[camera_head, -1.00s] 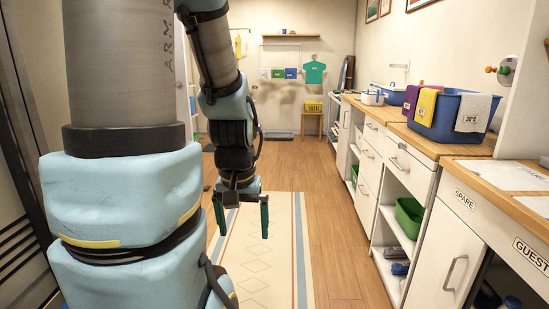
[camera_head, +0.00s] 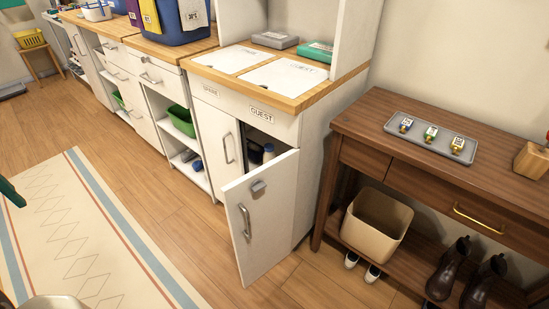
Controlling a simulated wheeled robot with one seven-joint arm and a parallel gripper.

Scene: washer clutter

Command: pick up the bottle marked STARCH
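No bottle marked STARCH can be read in the head view. Bottle-like items stand in the dark cabinet marked GUEST (camera_head: 261,114), behind its half-open door (camera_head: 262,210). One is dark blue (camera_head: 254,153) and one is pale with a yellowish top (camera_head: 268,152). Their labels are too small to read, and the door hides their lower parts. Of my gripper (camera_head: 10,192), only a green finger shows at the left edge. The rest is out of frame, well left of the cabinet, so its opening cannot be judged.
The open door juts into the floor space. A patterned rug (camera_head: 85,235) and bare floor lie left of it. A brown table (camera_head: 480,185) at right carries a grey tray (camera_head: 425,143) with small labelled items. A bin (camera_head: 375,228) and boots (camera_head: 468,275) sit below.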

